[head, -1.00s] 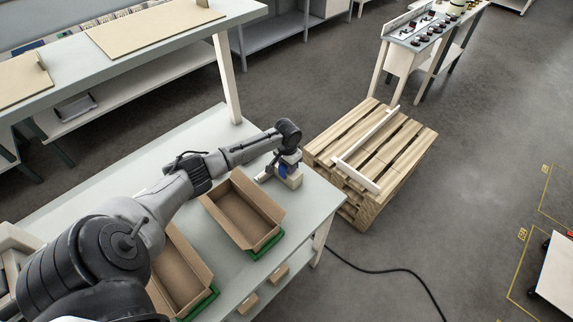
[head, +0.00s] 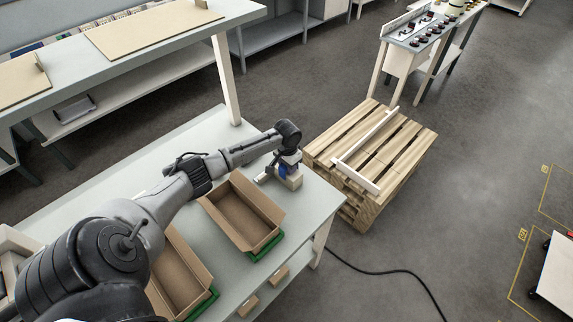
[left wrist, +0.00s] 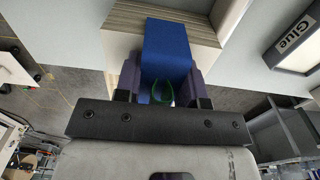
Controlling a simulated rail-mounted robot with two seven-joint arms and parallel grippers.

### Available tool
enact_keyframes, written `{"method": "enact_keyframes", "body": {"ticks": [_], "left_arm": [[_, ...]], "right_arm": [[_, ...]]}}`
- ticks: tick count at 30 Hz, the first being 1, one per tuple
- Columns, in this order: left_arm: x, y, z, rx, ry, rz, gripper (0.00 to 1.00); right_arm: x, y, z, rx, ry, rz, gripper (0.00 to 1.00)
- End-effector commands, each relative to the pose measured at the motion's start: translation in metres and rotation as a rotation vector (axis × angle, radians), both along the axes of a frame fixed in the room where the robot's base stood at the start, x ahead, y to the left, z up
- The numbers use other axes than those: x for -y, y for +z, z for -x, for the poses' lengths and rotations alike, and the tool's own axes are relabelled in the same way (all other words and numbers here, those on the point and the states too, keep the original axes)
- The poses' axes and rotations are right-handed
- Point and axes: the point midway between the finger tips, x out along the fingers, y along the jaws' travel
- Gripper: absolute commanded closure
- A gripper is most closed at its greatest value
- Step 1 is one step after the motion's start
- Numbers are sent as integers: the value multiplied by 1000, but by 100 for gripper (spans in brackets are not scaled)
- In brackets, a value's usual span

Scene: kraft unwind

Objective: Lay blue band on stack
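The blue band (left wrist: 166,45) shows in the left wrist view as a flat blue strip lying across the pale layered stack (left wrist: 122,36). My left gripper (left wrist: 164,85) has one finger against each side edge of the band and appears shut on it. A green ring shape shows between the fingers. In the head view my left gripper (head: 281,170) is at the small stack (head: 293,181) near the right end of the table, with a little blue visible there. The arm's end partly hides the band. My right gripper is not in view.
Two open cardboard boxes, one in the middle (head: 236,215) and one nearer (head: 172,278), stand on the pale table (head: 130,160). A wooden pallet stack (head: 375,150) stands to the right. A box labelled Glue (left wrist: 296,42) shows at right in the left wrist view.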

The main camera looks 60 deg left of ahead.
Motion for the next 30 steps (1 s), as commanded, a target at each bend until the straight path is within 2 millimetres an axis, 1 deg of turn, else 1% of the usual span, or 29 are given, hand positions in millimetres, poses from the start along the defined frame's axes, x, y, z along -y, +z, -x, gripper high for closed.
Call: {"method": "enact_keyframes", "body": {"ticks": [1,3,5,8,10,11,18,21,24,30], "left_arm": [[2,-33,12,-24,-4,-11,49],[2,-32,12,-24,-4,-11,44],[2,-30,11,-23,-4,-12,44],[1,-20,11,-21,-3,-11,44],[1,-9,11,-21,-3,-11,43],[1,-3,11,-21,-4,-10,34],[-2,57,7,-10,-2,-9,34],[-3,79,6,-6,0,-7,34],[-4,98,5,-4,-1,-7,34],[-4,125,4,-2,1,-5,34]], "right_arm": [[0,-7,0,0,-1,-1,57],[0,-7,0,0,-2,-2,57],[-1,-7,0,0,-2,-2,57],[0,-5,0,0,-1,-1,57],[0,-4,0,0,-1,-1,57],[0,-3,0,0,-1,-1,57],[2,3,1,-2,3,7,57],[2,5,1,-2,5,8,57],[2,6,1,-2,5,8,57],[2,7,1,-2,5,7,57]]}}
